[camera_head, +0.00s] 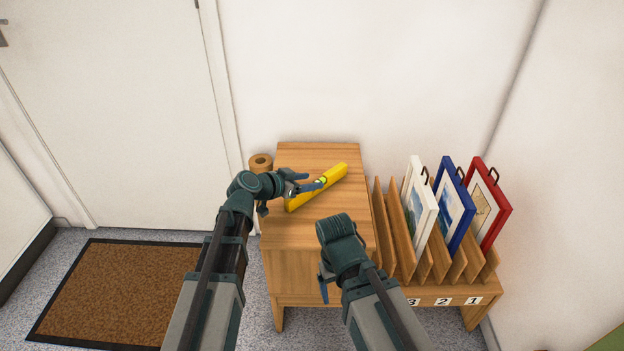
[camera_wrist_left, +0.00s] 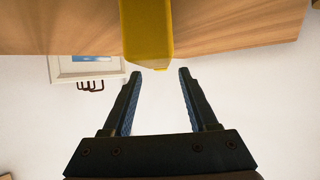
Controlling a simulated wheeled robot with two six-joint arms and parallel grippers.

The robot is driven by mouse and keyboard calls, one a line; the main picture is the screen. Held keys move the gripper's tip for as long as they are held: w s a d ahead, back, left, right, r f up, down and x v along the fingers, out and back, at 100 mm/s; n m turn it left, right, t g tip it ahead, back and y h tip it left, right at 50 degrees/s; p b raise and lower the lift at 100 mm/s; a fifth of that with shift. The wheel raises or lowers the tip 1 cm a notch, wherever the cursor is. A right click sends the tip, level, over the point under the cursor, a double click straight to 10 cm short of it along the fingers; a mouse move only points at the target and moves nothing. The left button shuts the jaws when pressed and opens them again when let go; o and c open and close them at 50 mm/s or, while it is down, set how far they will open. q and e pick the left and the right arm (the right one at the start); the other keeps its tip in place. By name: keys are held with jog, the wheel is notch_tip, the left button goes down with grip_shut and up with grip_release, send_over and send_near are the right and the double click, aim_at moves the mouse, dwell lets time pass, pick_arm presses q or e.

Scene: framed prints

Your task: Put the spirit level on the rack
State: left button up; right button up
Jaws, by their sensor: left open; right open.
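The yellow spirit level (camera_head: 332,177) lies diagonally on the wooden top of the rack unit (camera_head: 318,233), left of the slots. My left gripper (camera_head: 316,186) is at the level, over its lower left part in the head view. In the left wrist view the left gripper (camera_wrist_left: 160,72) is open, and the end of the yellow level (camera_wrist_left: 146,30) is just beyond the fingertips, roughly between them. My right gripper (camera_head: 324,286) hangs low in front of the unit, away from the level, and its fingers are partly hidden by the arm.
Slotted dividers (camera_head: 397,224) stand right of the wooden top. They hold a white frame (camera_head: 418,208), a blue frame (camera_head: 452,205) and a red frame (camera_head: 487,205). A brown roll (camera_head: 261,162) stands at the top's left edge. A brown doormat (camera_head: 115,292) lies on the floor.

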pick_arm(q)
jog(key=p+v, duration=0.4)
jog(key=v, duration=0.6)
pick_arm(e)
notch_tip(320, 180, up, 4)
jog(key=shift+r, duration=0.25)
pick_arm(q)
jog(key=shift+s+a, duration=0.2)
